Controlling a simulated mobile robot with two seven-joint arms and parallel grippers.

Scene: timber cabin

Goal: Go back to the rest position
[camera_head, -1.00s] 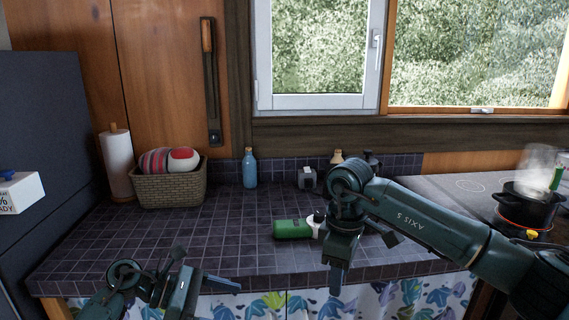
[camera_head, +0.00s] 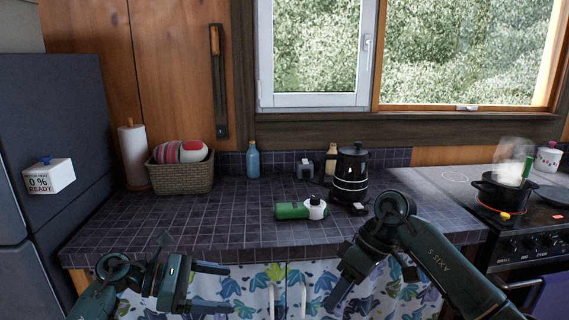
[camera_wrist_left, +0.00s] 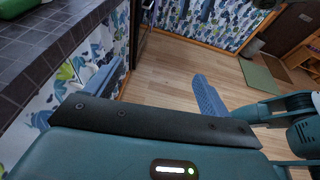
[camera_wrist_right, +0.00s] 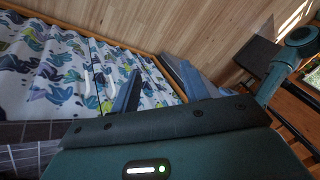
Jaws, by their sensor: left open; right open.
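My left gripper (camera_head: 230,289) is open and empty, low in front of the counter's left part. Its spread fingers also show in the left wrist view (camera_wrist_left: 155,92), with the floor and curtain beyond. My right gripper (camera_head: 368,290) is open and empty, pointing down in front of the counter's right part. Its two fingers show apart in the right wrist view (camera_wrist_right: 158,85), over curtain and floor. Both grippers are below the counter top (camera_head: 225,228) and hold nothing.
A green bottle (camera_head: 290,211) lies on the counter near a black kettle (camera_head: 351,178). A basket (camera_head: 181,178), paper towel roll (camera_head: 133,155) and blue bottle (camera_head: 253,162) stand at the back. A steaming pot (camera_head: 502,194) is on the stove at right. The counter's left front is clear.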

